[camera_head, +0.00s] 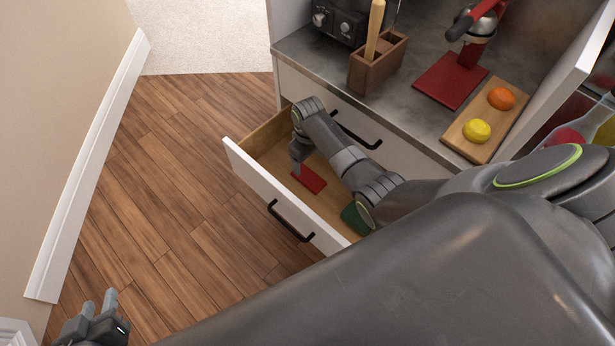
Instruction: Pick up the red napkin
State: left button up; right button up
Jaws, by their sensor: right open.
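The red napkin (312,182) lies flat on the floor of the open wooden drawer (262,140). My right arm reaches over the cabinet side into the drawer, and my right gripper (296,172) points down at the napkin's left end. It is open; its fingers are small in view, and I cannot tell whether they touch the napkin. My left gripper (99,304) is at the bottom left above the wood floor, away from the drawer, with its two fingers apart and nothing between them.
A green item (355,218) lies in the drawer's near end, partly behind my arm. The drawer front (280,205) has a black handle. On the counter are a wooden utensil box (376,66), a red-based press (451,80) and a cutting board (473,143) with fruit. The floor at left is clear.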

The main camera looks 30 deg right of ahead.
aim_at(306, 174)
jog(key=shift+f+b, duration=0.3)
jog(key=shift+f, duration=0.4)
pick_arm(q)
jog(key=w+r+m+t+y+b, duration=0.1)
jog(key=w+r+t, duration=0.1)
jog(key=r+t, duration=0.4)
jog(key=w+r+t+b, duration=0.1)
jog(key=w+r+t, duration=0.2)
jog(key=r, duration=0.5)
pick_arm(e)
jog(key=shift+a+f, duration=0.2)
jog(key=shift+f, duration=0.45)
jog(key=shift+a+f, duration=0.2)
jog(key=shift+f, duration=0.4)
notch_tip(306, 174, down, 2)
jog(key=shift+f+b, duration=0.2)
jog(key=shift+b, duration=0.35)
pick_arm(q)
jog(key=s+r+m+t+h, duration=0.1)
jog(key=s+r+t, duration=0.1)
jog(key=r+t, duration=0.1)
jog(key=s+d+r+m+t+h, duration=0.1)
jog(key=s+r+m+t, duration=0.1)
jog(key=r+t, duration=0.2)
notch_tip(306, 174, up, 3)
jog(key=shift+s+d+f+h, duration=0.2)
jog(key=shift+s+h, duration=0.1)
jog(key=shift+s, duration=0.1)
pick_arm(e)
jog(key=shift+c, duration=0.2)
